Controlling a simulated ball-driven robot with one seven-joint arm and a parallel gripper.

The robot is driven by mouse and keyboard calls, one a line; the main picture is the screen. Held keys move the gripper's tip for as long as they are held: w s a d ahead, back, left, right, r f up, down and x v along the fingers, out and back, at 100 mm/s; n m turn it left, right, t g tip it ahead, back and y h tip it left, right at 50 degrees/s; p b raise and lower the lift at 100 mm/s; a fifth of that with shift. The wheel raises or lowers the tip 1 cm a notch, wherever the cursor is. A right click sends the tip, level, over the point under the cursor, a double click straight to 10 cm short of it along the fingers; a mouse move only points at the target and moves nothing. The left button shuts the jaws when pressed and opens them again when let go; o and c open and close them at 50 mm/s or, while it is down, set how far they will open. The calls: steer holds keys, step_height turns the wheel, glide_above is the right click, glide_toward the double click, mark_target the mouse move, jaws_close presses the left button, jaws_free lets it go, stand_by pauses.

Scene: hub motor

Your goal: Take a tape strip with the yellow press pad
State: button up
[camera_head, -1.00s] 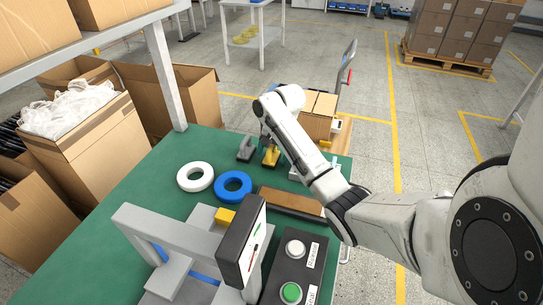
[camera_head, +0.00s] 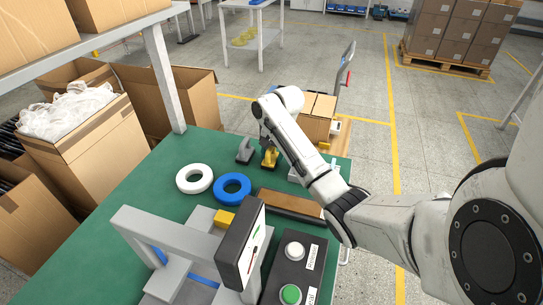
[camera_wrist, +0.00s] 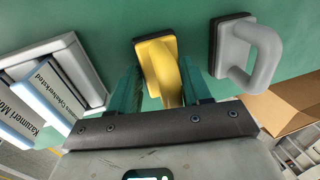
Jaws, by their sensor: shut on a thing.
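The yellow press pad (camera_head: 269,158) stands on the green table near its far edge, with a dark base and a yellow handle. In the wrist view the yellow press pad (camera_wrist: 157,68) lies between the two green fingers of my gripper (camera_wrist: 160,90), which is shut on its handle. In the head view my gripper (camera_head: 268,146) is partly hidden by my own arm. The pad's base seems to be at or very near the tabletop; I cannot tell if it touches. No tape strip can be made out on the pad.
A grey press pad (camera_wrist: 245,52) stands close beside the yellow one. A white ring (camera_head: 194,178) and a blue ring (camera_head: 232,186) lie nearer. A tray with labelled boxes (camera_wrist: 55,85) is on the other side. A grey press frame (camera_head: 165,235) and a button box (camera_head: 290,265) stand in front.

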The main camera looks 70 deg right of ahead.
steer(key=shift+w+r, duration=0.1)
steer(key=shift+r, duration=0.35)
step_height(320, 180, up, 3)
steer(key=shift+f, duration=0.2)
steer(key=s+d+r+p, duration=0.3)
steer(key=s+r+p, duration=0.6)
steer(key=s, duration=0.4)
steer(key=shift+s+d+r+p, duration=0.15)
steer(key=shift+s+r+p, duration=0.15)
steer(key=shift+s, duration=0.1)
